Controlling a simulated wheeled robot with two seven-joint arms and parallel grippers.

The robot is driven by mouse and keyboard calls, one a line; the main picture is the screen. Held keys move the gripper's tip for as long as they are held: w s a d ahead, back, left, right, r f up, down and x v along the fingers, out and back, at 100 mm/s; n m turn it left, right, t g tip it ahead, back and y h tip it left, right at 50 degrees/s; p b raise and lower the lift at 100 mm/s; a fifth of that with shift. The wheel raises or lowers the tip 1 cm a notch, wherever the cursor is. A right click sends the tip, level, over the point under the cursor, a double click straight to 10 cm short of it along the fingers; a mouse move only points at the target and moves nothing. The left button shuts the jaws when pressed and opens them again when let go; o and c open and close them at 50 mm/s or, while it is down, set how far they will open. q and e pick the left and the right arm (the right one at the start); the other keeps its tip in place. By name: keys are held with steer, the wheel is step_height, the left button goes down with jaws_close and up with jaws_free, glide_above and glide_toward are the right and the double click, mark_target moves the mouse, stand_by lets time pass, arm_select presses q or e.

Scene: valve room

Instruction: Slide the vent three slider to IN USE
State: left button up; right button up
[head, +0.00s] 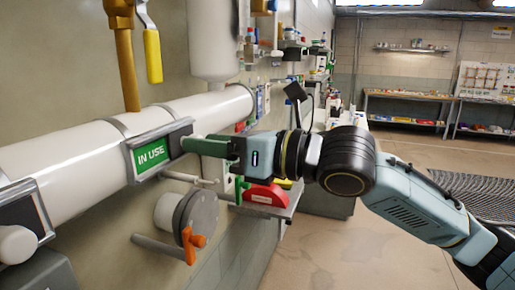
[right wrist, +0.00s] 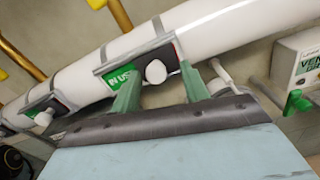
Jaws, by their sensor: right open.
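A slider plate (head: 160,150) is mounted on the white pipe, its green IN USE panel (head: 151,155) showing on the left part. In the right wrist view the same panel (right wrist: 119,78) reads IN USE, with a round white knob (right wrist: 155,72) to its right. My right gripper (head: 187,145) is at the plate's right part in the head view and hides the knob there. In the right wrist view its green fingers (right wrist: 160,88) are apart, with the knob between and just beyond them. I cannot tell whether they touch it. No vent number is readable on this plate.
Another slider plate (head: 22,214) with a white knob (head: 17,244) sits further left on the pipe. Below are a grey round flange (head: 196,215) and an orange handle (head: 190,244). A yellow-handled valve (head: 153,55) hangs above. The floor (head: 315,240) at right is open.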

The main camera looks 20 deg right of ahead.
steer(key=b+v, duration=0.1)
steer(key=v, duration=1.1)
steer(key=shift+d, duration=0.1)
